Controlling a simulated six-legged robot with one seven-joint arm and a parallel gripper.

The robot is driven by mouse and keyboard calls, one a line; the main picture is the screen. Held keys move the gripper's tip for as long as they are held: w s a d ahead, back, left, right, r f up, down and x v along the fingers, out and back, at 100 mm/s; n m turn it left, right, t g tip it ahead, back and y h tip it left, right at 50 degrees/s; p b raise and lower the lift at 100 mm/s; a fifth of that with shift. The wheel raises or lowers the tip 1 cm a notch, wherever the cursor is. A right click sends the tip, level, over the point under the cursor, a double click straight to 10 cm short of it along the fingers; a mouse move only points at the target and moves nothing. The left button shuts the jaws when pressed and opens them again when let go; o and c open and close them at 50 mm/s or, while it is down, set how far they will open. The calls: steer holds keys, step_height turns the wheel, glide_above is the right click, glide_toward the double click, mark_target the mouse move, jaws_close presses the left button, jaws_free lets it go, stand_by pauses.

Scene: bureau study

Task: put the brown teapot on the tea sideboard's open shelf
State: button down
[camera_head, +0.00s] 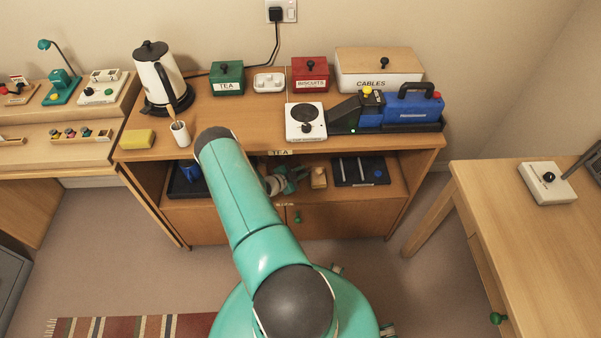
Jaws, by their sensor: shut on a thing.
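The tea sideboard (225,115) stands against the back wall, with its open shelf (335,192) below the top. My gripper (303,176) is inside the open shelf, partly hidden by my teal arm. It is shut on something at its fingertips. A small tan-brown thing (318,178) shows right at the fingertips. It is too small to make out a spout or handle, but it is the only thing seen that could be the brown teapot. I cannot tell whether it touches the shelf board.
On the shelf, a dark tray (345,180) lies to the right and a dark tray with a blue thing (190,178) to the left. A wooden desk (530,240) stands at right.

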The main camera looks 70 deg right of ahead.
steer(key=c, duration=1.3)
jaws_free()
steer(key=shift+c, duration=0.2)
steer(key=v, duration=1.2)
